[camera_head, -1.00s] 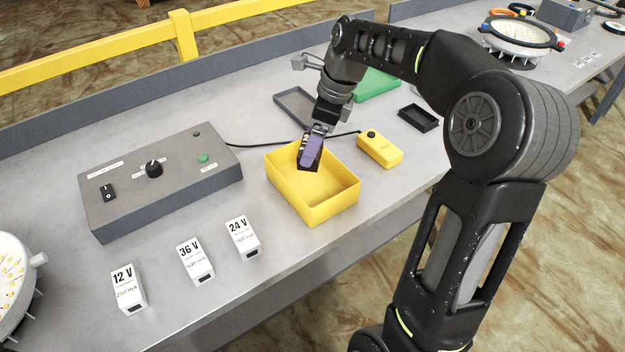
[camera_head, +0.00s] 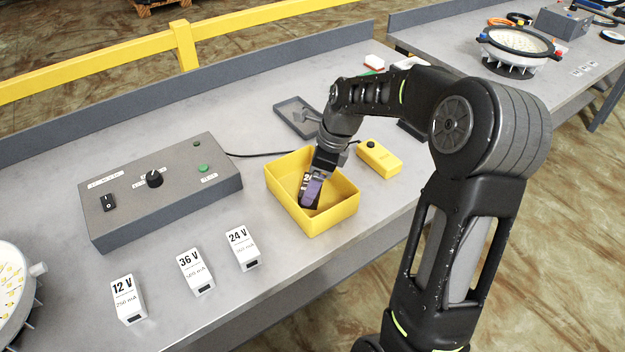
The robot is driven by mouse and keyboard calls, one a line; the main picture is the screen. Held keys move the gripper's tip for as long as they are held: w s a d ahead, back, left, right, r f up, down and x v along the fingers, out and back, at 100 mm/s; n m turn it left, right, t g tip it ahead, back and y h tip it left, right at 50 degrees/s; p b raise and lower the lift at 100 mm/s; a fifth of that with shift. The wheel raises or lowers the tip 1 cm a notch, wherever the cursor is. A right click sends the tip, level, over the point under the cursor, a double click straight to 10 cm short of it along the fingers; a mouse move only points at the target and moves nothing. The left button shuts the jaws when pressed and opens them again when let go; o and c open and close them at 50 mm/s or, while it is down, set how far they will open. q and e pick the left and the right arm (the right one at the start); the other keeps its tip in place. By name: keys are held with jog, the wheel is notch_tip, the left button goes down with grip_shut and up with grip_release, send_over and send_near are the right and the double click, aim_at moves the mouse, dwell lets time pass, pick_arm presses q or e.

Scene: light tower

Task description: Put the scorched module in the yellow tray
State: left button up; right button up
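The yellow tray (camera_head: 341,215) is an open box in the middle of the grey bench. The module (camera_head: 313,190) is a small dark block with a purplish face; scorch marks are too small to make out. My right gripper (camera_head: 317,178) points down into the tray and is shut on the module. The module is inside the tray walls, tilted, near the middle; whether it touches the tray floor I cannot tell. My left gripper is not in view.
A grey control box (camera_head: 160,190) stands left of the tray. White blocks marked 12 V (camera_head: 127,298), 36 V (camera_head: 195,272) and 24 V (camera_head: 242,248) stand in front. A yellow device (camera_head: 379,158) with a black knob is right of the tray. A dark flat tray (camera_head: 298,117) lies behind.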

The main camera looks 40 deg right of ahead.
jog(key=shift+f, duration=0.15)
jog(key=o, duration=1.6)
jog(key=v, duration=1.2)
